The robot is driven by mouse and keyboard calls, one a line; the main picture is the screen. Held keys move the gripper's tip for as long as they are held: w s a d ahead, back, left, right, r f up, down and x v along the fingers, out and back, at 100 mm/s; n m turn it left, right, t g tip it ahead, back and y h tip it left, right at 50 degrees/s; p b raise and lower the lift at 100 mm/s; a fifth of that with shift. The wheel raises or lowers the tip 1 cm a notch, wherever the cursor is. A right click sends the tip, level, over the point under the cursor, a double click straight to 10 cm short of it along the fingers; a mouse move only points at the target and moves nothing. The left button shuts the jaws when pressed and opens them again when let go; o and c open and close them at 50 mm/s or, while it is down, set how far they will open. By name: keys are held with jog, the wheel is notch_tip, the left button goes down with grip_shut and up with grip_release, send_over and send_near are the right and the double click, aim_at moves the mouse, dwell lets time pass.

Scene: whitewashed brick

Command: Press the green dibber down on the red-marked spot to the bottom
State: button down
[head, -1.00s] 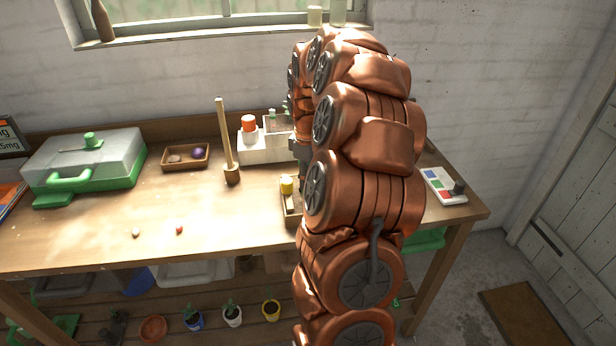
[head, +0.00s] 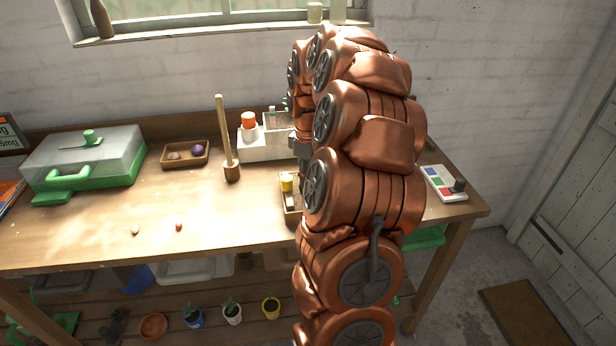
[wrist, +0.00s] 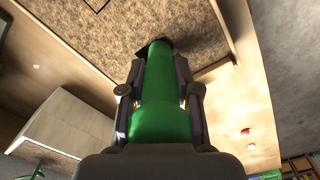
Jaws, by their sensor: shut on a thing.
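In the wrist view, my gripper (wrist: 160,92) is shut on the green dibber (wrist: 158,72), with one dark finger on each side of it. The dibber points away from the camera, and its far end meets the speckled brown surface (wrist: 205,35) of a wood-edged tray or bed. A dark patch lies around that end; I cannot tell whether it is shadow or a hole, or how deep the tip is. The red-marked spot does not show. In the head view, my arm hides the dibber and most of my gripper.
On the bench (head: 90,240) stand a green-and-clear case (head: 85,160), a small wooden tray with a purple ball (head: 197,149), an upright wooden mallet (head: 228,150), a white holder (head: 262,146) and a narrow tray with a yellow item (head: 287,183). The front left is mostly clear.

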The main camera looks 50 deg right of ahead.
jog(key=shift+r+p, duration=0.75)
jog(key=shift+r, duration=3.4)
